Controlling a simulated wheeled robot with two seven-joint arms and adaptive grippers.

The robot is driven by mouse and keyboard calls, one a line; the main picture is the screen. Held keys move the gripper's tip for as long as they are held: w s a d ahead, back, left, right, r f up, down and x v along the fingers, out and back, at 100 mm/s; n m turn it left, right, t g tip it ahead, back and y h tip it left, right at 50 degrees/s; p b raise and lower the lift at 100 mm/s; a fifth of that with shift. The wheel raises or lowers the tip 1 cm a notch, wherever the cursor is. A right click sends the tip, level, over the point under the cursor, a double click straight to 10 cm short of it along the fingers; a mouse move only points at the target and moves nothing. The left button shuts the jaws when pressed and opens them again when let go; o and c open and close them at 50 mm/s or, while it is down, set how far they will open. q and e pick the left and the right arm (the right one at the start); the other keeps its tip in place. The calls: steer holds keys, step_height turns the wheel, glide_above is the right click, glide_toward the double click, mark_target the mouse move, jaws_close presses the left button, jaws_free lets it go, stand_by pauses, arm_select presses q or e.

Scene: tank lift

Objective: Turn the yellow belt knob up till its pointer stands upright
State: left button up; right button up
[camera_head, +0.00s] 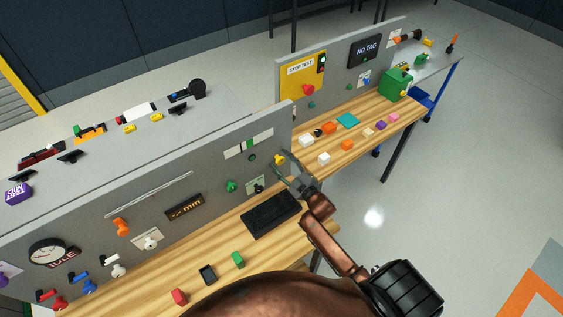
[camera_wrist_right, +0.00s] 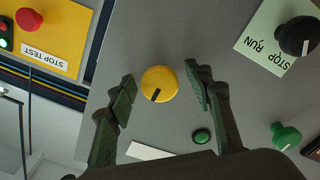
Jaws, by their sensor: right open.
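The yellow belt knob (camera_head: 279,159) is on the grey upright panel, near the panel's right end. In the right wrist view the round yellow knob (camera_wrist_right: 160,83) shows between my fingers, with a dark pointer mark running from near its middle toward the lower edge, slightly left. My right gripper (camera_head: 283,168) is at the panel in front of the knob. In the right wrist view its two fingers (camera_wrist_right: 160,75) are spread on either side of the knob, with a visible gap on each side. My left gripper is not in view.
A green button (camera_wrist_right: 202,136), a green knob (camera_wrist_right: 285,136) and a black STOP/RUN knob (camera_wrist_right: 298,40) are close by on the panel. A black pad (camera_head: 270,215) lies on the wooden bench below. A yellow STOP TEST plate (camera_head: 301,76) is on the farther panel.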

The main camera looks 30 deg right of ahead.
steer(key=shift+s, duration=0.1)
steer(key=s, duration=1.1)
steer(key=shift+s+d, duration=0.4)
steer(key=shift+d, duration=0.05)
